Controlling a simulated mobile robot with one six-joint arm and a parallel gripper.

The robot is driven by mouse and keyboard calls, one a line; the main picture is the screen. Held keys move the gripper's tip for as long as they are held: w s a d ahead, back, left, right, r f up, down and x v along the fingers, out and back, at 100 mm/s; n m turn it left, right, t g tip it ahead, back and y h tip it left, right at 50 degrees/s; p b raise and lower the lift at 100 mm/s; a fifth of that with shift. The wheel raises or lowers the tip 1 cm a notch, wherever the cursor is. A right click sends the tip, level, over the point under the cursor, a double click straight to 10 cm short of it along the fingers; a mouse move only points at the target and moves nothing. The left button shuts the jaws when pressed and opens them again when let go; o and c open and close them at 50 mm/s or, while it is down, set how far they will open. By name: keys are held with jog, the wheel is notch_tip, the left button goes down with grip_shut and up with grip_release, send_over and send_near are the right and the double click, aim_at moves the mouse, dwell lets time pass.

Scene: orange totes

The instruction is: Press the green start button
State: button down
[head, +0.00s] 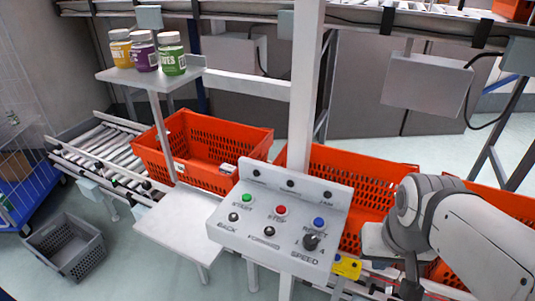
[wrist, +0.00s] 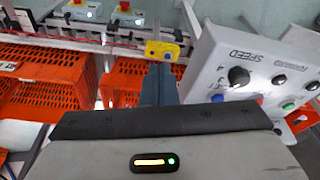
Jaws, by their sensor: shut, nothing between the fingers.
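The green start button (head: 247,198) sits at the upper left of the sloped grey control panel (head: 225,222), above the word START. In the wrist view the panel (wrist: 215,60) stands at the right, and the green button (wrist: 289,107) shows near its lower right edge. My gripper (wrist: 160,72) is shut and empty, seen left of the panel and apart from the green button. In the head view my arm comes in from the right, and my gripper (head: 410,288) hangs low, right of the panel; its fingertips are hard to make out.
A red button (head: 281,210), a blue button (head: 318,222) and a black speed knob (head: 311,241) share the panel. A yellow box (head: 346,266) sits at its lower right. Orange totes (head: 255,134) stand behind. A white post (head: 304,90) rises behind the panel. A grey plate (head: 180,228) lies left.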

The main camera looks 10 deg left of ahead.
jog(key=w+a+r+m+t+y+p, duration=0.1)
jog(key=w+a+r+m+y+p, duration=0.2)
jog(key=w+a, duration=0.4)
jog(key=w+a+r+m+y+p, duration=0.2)
jog(key=w+a+m+y, duration=0.15)
jog(key=a, duration=0.55)
jog(key=m+t+y+p, duration=0.15)
jog(key=m+p, duration=0.25)
jog(key=m, duration=0.5)
send_over(250, 199)
jog(key=shift+s+r, duration=0.1)
jog(key=shift+r, duration=0.2)
notch_tip(250, 199, down, 9)
jog(key=b, duration=0.8)
jog(key=shift+r+b, duration=0.1)
jog(key=shift+b, duration=0.3)
jog(key=shift+f+b, duration=0.4)
jog(key=shift+b, duration=0.05)
